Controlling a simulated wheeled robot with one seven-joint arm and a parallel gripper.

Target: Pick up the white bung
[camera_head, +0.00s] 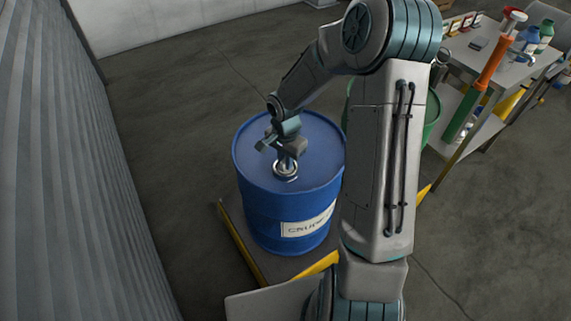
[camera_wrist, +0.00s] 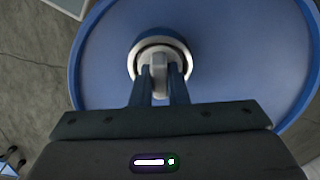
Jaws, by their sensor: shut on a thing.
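The white bung (camera_wrist: 159,66) sits at a ringed opening in the lid of a blue drum (camera_head: 254,205). The drum's lid also fills much of the wrist view (camera_wrist: 235,50). My gripper (camera_head: 286,163) points down at the lid from above. In the wrist view its two fingers (camera_wrist: 160,88) are closed on the bung's raised grip. A pale round collar surrounds the bung. In the head view the bung is small and partly hidden by the fingers, and I cannot tell whether it is clear of the opening.
The blue drum stands on a yellow-edged platform (camera_head: 240,251). A green drum (camera_head: 432,118) is right of it, partly behind my arm. A side table (camera_head: 505,78) with bottles and an orange-and-green tool (camera_head: 486,70) is at the right. A corrugated wall (camera_head: 60,170) rises at the left.

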